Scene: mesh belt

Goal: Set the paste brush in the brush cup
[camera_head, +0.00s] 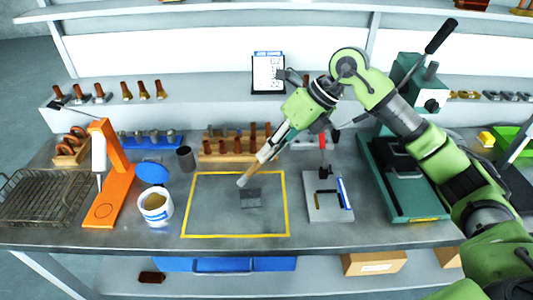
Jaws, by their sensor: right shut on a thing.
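My right gripper (268,150) reaches in from the right and is shut on the paste brush (247,176). The brush is tilted, its pale tan lower end pointing down and left over the yellow-bordered work area (212,233). I cannot tell whether its tip touches the surface; its upper part is hidden by the gripper. A small dark cup (186,159), which looks like the brush cup, stands upright to the left, apart from the brush. A white paste pot (155,208) with tan contents stands further left, in front of a round blue lid (152,173). My left gripper is not in view.
An orange stand (118,184) and a wire basket (46,197) are at the left. A wooden rack of stamps (237,151) is behind the work area. A dark flat piece (250,197) lies inside it. A grey fixture (328,207) and a green machine (402,180) are at the right.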

